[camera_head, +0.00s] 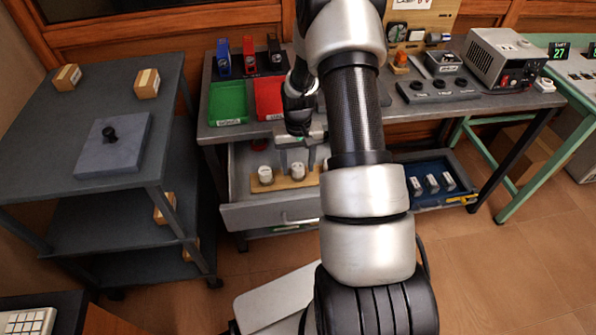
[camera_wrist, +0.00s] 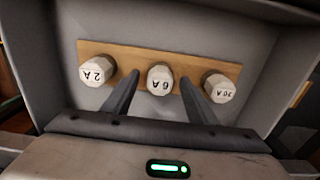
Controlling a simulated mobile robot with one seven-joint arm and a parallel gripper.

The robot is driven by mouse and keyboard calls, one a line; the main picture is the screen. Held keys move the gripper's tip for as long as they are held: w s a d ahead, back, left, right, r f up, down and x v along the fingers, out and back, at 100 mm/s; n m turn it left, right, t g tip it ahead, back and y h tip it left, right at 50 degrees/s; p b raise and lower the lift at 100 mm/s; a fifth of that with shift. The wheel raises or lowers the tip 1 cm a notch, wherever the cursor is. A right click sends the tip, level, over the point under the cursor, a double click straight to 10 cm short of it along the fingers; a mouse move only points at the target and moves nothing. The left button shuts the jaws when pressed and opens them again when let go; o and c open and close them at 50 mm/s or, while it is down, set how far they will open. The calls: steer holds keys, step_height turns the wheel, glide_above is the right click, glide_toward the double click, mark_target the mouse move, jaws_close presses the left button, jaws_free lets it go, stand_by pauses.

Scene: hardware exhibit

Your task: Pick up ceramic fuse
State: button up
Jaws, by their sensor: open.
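Three white ceramic fuses stand in a row on a wooden strip (camera_wrist: 134,57) in an open grey drawer. In the wrist view they are the "2 A" fuse (camera_wrist: 97,70) at left, the middle fuse (camera_wrist: 160,79), whose label appears to read "6 A", and the "20 A" fuse (camera_wrist: 218,87) at right. My gripper (camera_wrist: 159,78) is open and empty. Its fingers point into the drawer and appear to either side of the middle fuse; contact cannot be told. In the head view, my gripper (camera_head: 297,158) is above the strip, and my arm partly hides the row's right end.
The drawer front (camera_head: 270,213) and side walls surround the fuses. A blue drawer (camera_head: 432,188) with several small parts is open at right. Green (camera_head: 228,102) and red (camera_head: 268,98) trays stand on the bench above. A grey shelf cart (camera_head: 60,190) stands at left.

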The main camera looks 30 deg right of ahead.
mark_target(298, 166)
steer(key=c, duration=1.1)
steer(key=shift+r, duration=0.1)
steer(key=shift+c, duration=0.2)
step_height(298, 166, up, 10)
steer(key=p, duration=0.1)
